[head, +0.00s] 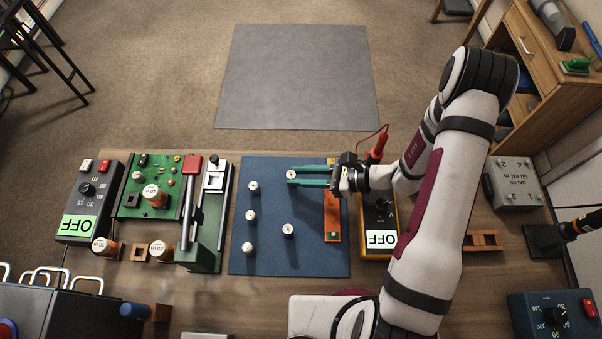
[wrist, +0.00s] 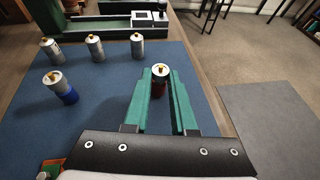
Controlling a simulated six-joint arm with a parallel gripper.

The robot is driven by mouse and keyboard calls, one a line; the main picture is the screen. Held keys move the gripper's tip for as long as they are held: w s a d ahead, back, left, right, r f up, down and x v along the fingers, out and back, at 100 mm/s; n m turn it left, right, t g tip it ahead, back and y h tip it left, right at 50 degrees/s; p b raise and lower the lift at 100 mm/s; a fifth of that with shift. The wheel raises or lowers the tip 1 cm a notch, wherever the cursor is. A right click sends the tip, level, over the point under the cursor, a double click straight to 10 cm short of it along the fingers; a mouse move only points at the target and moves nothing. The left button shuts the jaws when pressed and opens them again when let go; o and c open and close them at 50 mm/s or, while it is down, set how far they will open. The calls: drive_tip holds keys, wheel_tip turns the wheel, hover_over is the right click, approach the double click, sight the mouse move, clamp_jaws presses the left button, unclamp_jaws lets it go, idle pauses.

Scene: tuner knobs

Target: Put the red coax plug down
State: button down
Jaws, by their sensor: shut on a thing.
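The red coax plug (wrist: 160,82) has a pale metal top with a brass tip and a dark red lower part. It stands upright between the green fingertips of my gripper (wrist: 161,84), which is shut on it. In the head view the plug (head: 291,175) is at the upper middle of the blue mat (head: 270,262), with my gripper (head: 291,177) reaching in from the right. I cannot tell whether its base touches the mat. The fingers partly hide its sides.
A blue-based plug (wrist: 62,88) and a row of silver plugs (wrist: 95,47) stand on the mat. An orange strip (head: 332,218) lies along its right edge. The green board (head: 150,205) and green-based fixture (head: 203,245) are left of the mat. The mat's lower middle is free.

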drive_tip(key=shift+f, duration=0.1)
drive_tip(key=c, duration=0.7)
unclamp_jaws()
drive_tip(key=shift+c, duration=0.2)
